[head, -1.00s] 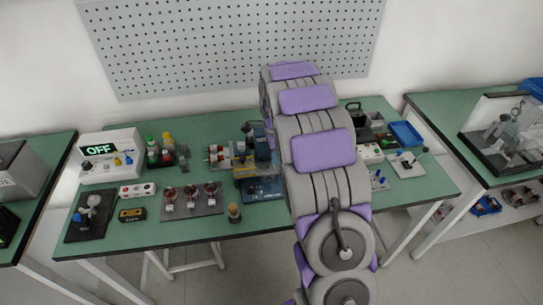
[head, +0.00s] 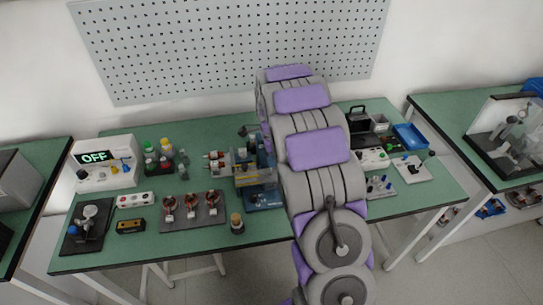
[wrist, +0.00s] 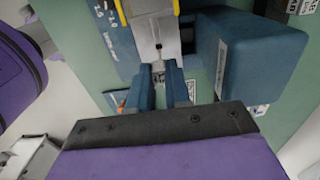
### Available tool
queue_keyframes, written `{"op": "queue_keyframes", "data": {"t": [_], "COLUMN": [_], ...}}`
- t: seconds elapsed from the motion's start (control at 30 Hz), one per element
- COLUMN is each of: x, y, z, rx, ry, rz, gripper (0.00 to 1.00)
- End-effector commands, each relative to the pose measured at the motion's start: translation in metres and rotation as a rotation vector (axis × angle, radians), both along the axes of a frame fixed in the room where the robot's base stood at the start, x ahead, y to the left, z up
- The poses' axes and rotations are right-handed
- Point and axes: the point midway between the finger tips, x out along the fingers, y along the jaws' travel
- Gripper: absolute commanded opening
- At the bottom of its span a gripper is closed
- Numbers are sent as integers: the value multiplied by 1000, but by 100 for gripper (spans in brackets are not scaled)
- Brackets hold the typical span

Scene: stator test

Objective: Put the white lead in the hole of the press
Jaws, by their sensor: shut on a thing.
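The press (head: 262,198) stands in the middle of the green table, blue with yellow and bare metal parts, partly hidden behind my arm in the head view. In the wrist view the press (wrist: 122,50) fills the top, with a pale metal plate and a small dark opening near its lower end. My gripper (wrist: 159,70) is just below that opening, its two blue fingers close together. A small pale piece between the fingertips, seemingly the white lead (wrist: 158,67), is held there. Its tip is at or near the opening; I cannot tell whether it is inside. The head view hides my gripper.
A large blue block (wrist: 254,60) of the press is close on the right in the wrist view. A dark tray with copper coils (head: 192,212), a small brown-topped cylinder (head: 237,224) and bottles (head: 165,150) stand left of the press. A blue bin (head: 409,136) is at right.

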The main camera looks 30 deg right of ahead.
Motion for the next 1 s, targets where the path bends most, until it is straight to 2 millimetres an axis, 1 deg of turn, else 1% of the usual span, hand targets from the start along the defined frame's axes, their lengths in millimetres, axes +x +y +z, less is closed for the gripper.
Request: {"op": "queue_keyframes", "data": {"t": [1.0], "x": [1], "y": [-2], "z": [-5], "rx": [0], "ry": [-2], "rz": [0], "gripper": [0]}}
